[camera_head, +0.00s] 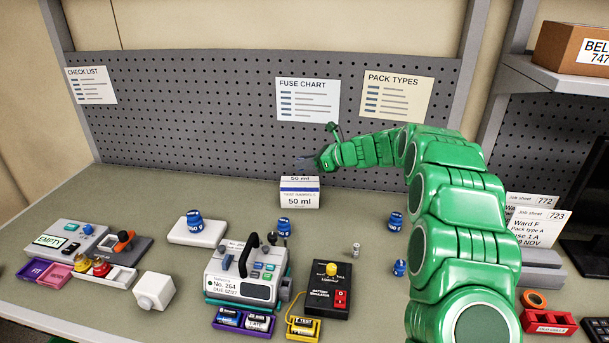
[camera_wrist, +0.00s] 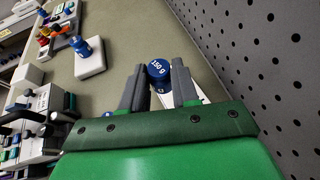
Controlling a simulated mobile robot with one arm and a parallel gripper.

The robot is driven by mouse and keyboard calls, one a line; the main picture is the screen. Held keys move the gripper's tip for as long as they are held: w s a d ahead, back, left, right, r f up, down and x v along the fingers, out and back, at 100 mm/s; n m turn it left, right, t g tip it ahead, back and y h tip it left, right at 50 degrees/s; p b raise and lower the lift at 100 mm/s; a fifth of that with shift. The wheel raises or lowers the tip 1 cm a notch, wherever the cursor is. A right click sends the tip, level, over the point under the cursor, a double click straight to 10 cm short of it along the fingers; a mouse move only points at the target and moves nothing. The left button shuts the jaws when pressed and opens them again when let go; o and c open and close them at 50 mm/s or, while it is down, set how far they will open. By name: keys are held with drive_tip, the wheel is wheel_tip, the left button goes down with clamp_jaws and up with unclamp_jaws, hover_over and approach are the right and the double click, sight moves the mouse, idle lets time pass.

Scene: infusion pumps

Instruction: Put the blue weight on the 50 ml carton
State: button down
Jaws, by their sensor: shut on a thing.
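The 50 ml carton (camera_head: 300,200), a white box with a dark blue band, stands upright towards the back of the bench, below the fuse chart. My gripper (camera_head: 312,163) is just above the carton's top, near its right side. In the wrist view, its two grey fingers (camera_wrist: 158,76) are shut on a blue weight (camera_wrist: 159,68) marked 150 g. In the head view I cannot make this weight out clearly. A white part, likely the carton (camera_wrist: 201,97), shows behind the right finger. I cannot tell whether the weight touches the carton.
Other blue weights stand on a white block (camera_head: 197,234), behind the pump (camera_head: 240,278) and on the bench at right (camera_head: 396,221). A black battery simulator (camera_head: 328,291) is in front. The pegboard (camera_head: 210,110) rises close behind the carton.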

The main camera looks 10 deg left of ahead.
sight(305, 182)
drive_tip(key=shift+w+a+f, duration=0.2)
drive_tip(key=shift+w+f, duration=0.4)
drive_tip(key=shift+f, duration=0.15)
drive_tip(key=shift+w+a+f, duration=0.2)
drive_tip(key=shift+w+f, duration=0.4)
drive_tip(key=shift+f, duration=0.15)
drive_tip(key=shift+w+f, duration=0.15)
drive_tip(key=shift+f, duration=1.5)
drive_tip(key=shift+f, duration=0.15)
drive_tip(key=c, duration=0.8)
unclamp_jaws()
drive_tip(key=shift+c, duration=0.2)
drive_tip(key=shift+r, duration=0.2)
drive_tip(key=v, duration=1.2)
